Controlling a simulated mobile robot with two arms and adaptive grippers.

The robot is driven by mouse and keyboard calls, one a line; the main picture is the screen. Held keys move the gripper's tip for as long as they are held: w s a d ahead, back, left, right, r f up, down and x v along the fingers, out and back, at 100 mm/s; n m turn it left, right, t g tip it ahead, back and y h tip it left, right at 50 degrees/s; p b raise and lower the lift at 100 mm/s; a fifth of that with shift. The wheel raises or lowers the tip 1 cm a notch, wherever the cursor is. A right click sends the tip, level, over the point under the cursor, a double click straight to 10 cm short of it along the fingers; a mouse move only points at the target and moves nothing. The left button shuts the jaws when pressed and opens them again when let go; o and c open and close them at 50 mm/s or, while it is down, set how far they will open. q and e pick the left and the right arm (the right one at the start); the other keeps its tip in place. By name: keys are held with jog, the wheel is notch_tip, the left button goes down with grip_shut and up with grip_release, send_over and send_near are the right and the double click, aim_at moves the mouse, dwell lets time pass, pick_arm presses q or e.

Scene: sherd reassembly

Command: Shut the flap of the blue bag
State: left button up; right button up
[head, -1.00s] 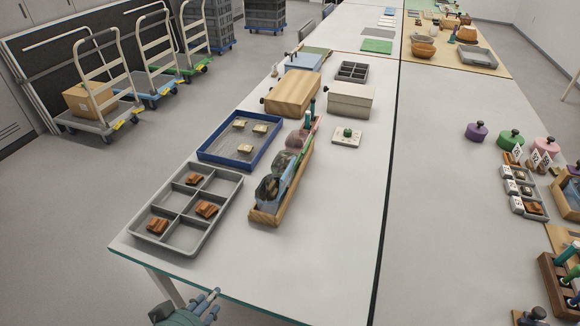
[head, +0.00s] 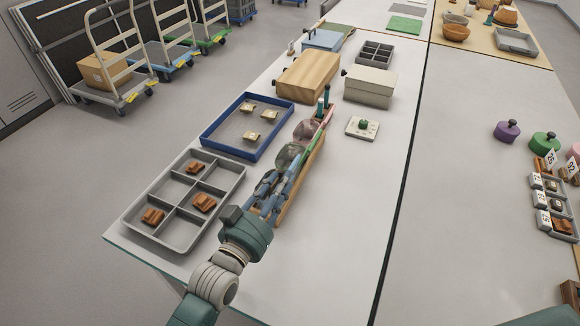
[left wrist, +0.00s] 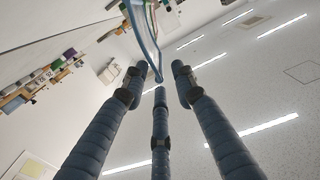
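The blue bag (head: 298,176) stands in a narrow wooden rack (head: 316,163) with other clear, green and pink-edged bags. My left gripper (head: 268,188) reaches in from the front and is at the near end of the rack, hiding part of the blue bag. In the left wrist view its three fingers (left wrist: 159,80) are spread, with the blue bag's edge (left wrist: 143,40) coming down between the fingertips. I cannot tell whether they touch it. The flap's state cannot be made out. My right gripper is not in view.
Left of the rack are a grey divided tray (head: 226,186) with brown sherds and a blue-rimmed tray (head: 207,138) with pale sherds. Behind stand a wooden box (head: 308,76) and a cream box (head: 369,87).

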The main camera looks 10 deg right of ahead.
aim_at(290, 168)
pick_arm(q)
jog(key=x, duration=0.4)
jog(key=shift+w+d, duration=0.15)
jog(key=shift+w, duration=0.15)
jog(key=shift+w+d+f, duration=0.1)
jog(key=shift+w+d, duration=0.15)
jog(key=shift+w, duration=0.1)
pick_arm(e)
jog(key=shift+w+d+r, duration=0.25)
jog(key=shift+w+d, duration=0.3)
pick_arm(q)
grip_shut()
